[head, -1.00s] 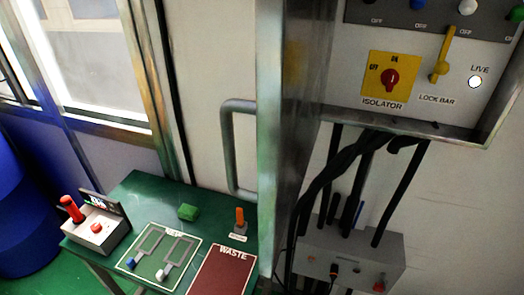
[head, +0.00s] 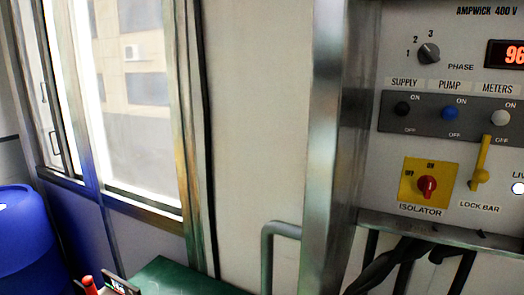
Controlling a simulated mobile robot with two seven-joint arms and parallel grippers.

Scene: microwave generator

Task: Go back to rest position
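Neither of my grippers nor my arms show in the head view. The electrical panel (head: 395,160) fills the right side. It carries a yellow isolator plate with a red knob (head: 427,187), a yellow lock bar lever (head: 480,168) and a phase knob (head: 429,53). A row of supply, pump and meters switches (head: 450,114) sits above the isolator. A red lit display (head: 508,53) is cut off at the right edge.
A green table (head: 175,280) shows only its far part at the bottom, with a red-topped device (head: 90,284) beside it. A blue barrel (head: 30,240) stands at left. A metal post (head: 322,140) and a grey handle (head: 268,250) stand left of the panel. A window (head: 140,100) is behind.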

